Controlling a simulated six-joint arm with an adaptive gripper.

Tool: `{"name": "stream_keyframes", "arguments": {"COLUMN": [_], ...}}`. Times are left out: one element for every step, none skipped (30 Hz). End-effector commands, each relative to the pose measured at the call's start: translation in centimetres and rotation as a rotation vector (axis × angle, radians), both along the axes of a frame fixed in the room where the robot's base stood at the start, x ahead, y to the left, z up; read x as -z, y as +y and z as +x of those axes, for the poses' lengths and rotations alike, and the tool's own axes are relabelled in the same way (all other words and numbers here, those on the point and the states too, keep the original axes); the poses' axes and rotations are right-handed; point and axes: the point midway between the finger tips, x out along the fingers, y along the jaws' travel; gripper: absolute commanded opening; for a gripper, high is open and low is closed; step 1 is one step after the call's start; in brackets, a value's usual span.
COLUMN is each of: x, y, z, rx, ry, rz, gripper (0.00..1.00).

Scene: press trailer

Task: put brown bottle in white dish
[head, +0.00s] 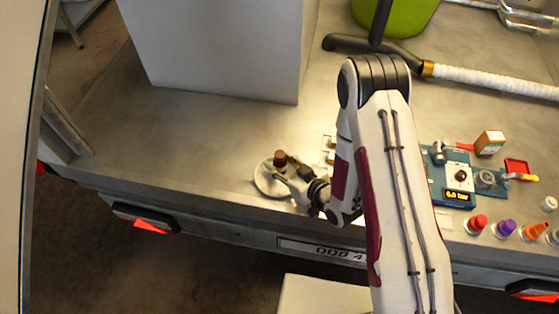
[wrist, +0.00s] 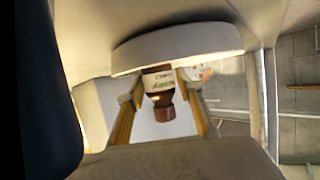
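The brown bottle (head: 280,158) stands over the far part of the white dish (head: 262,184) in the head view, its dark cap up. My gripper (head: 289,172) reaches over the dish from the right. In the wrist view the picture is upside down, and the bottle (wrist: 163,95) shows between the two fingers of my gripper (wrist: 161,84). The fingertips appear closed against its sides at the white label. The rim of the dish (wrist: 180,45) hides the bottle's lower end. I cannot tell whether its base touches the dish floor.
A large white box (head: 225,50) stands behind the dish. Right of my arm are a blue board with parts (head: 455,180), a small brown box (head: 490,142) and several colored bottles (head: 505,228). The counter's front edge is close to the dish. Counter left of the dish is clear.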

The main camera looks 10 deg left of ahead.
Motion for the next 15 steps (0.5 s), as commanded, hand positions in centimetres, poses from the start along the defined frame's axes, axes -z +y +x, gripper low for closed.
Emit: {"name": "stream_keyframes", "arguments": {"x": [-0.02, -0.02, -0.02, -0.02, -0.02, -0.02, -0.02, -0.02, -0.02, -0.03, -0.05, -0.09, -0.13, -0.19, -0.29], "y": [0.0, -0.01, 0.0, 0.0, 0.0, 0.0, 0.0, 0.0, 0.0, 0.0, 0.0, 0.0, 0.0, 0.0, 0.0], "z": [0.0, 0.01, 0.0, 0.0, 0.0, 0.0, 0.0, 0.0, 0.0, 0.0, 0.0, 0.0, 0.0, 0.0, 0.01], "rx": [0.0, 0.0, 0.0, 0.0, 0.0, 0.0, 0.0, 0.0, 0.0, 0.0, 0.0, 0.0, 0.0, 0.0, 0.0], "ry": [0.0, 0.0, 0.0, 0.0, 0.0, 0.0, 0.0, 0.0, 0.0, 0.0, 0.0, 0.0, 0.0, 0.0, 0.0], "rz": [0.0, 0.0, 0.0, 0.0, 0.0, 0.0, 0.0, 0.0, 0.0, 0.0, 0.0, 0.0, 0.0, 0.0, 0.0], "gripper": [0.44, 0.44, 0.44, 0.44, 0.44, 0.44, 0.44, 0.44, 0.44, 0.44, 0.44, 0.44, 0.44, 0.44, 0.44]}}
